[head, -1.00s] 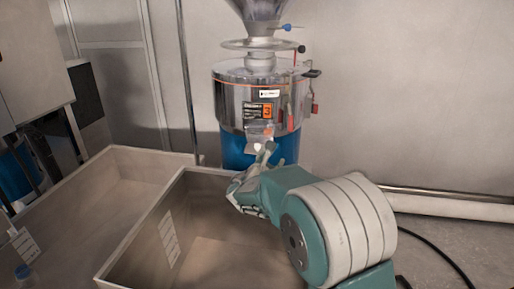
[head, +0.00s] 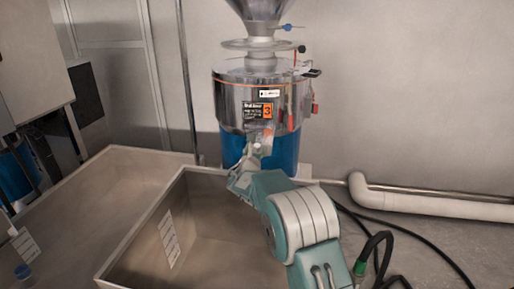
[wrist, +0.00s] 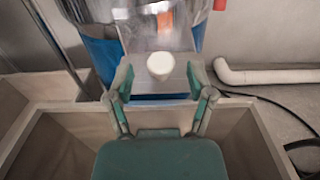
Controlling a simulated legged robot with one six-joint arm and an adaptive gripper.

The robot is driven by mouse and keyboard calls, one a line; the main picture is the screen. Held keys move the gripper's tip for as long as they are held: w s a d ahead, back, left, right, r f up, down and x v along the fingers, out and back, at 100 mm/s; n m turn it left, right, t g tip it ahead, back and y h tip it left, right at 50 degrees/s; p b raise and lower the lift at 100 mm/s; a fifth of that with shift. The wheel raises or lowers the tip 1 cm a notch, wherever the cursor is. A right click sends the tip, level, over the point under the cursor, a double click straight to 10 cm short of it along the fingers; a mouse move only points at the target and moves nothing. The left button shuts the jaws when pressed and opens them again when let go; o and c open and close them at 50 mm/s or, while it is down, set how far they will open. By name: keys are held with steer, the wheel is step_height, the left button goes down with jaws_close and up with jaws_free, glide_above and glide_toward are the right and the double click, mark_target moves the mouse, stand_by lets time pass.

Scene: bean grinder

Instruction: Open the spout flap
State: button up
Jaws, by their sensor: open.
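The grinder (head: 235,97) is a shiny metal drum on a blue base, with a spout (head: 262,133) low on its front. In the wrist view a pale round knob-like part (wrist: 160,65) is at the spout's front, and a flat metal surface around it looks like the flap (wrist: 152,86). My gripper (head: 252,157) is at the spout in the head view. In the wrist view my gripper (wrist: 161,76) is open, one finger on each side of the pale part, with visible gaps. I cannot tell whether the fingers touch the flap, whose edges are partly hidden.
An open beige bin (head: 140,243) stands below and in front of the spout, with another bin (head: 95,195) to its left. A white pipe (head: 430,205) runs along the wall at right. Dark hoses (head: 415,245) lie on the floor at right.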

steer(key=shift+w+d, duration=0.15)
steer(key=shift+w, duration=0.9)
jaws_close()
steer(key=shift+r+g, duration=0.3)
steer(key=shift+g, duration=0.3)
steer(key=shift+w+r+g+y, duration=0.15)
steer(key=shift+r+g, duration=0.05)
steer(key=shift+g, duration=0.4)
steer(key=shift+w+r+g+y, duration=0.15)
steer(key=shift+r+g, duration=0.05)
steer(key=shift+g, duration=0.4)
steer(key=shift+w+d+r+g, duration=0.1)
steer(key=shift+w+r+g, duration=0.05)
steer(key=shift+g, duration=0.35)
steer(key=shift+w+r+g, duration=0.1)
steer(key=shift+w+g, duration=0.05)
steer(key=shift+g, duration=0.35)
steer(key=shift+w+r+g+y, duration=0.1)
steer(key=shift+w+g+y, duration=0.15)
steer(key=shift+g, duration=0.35)
steer(key=shift+w+r+g+y, duration=0.15)
steer(key=shift+g+y, duration=0.1)
steer(key=shift+g, duration=0.35)
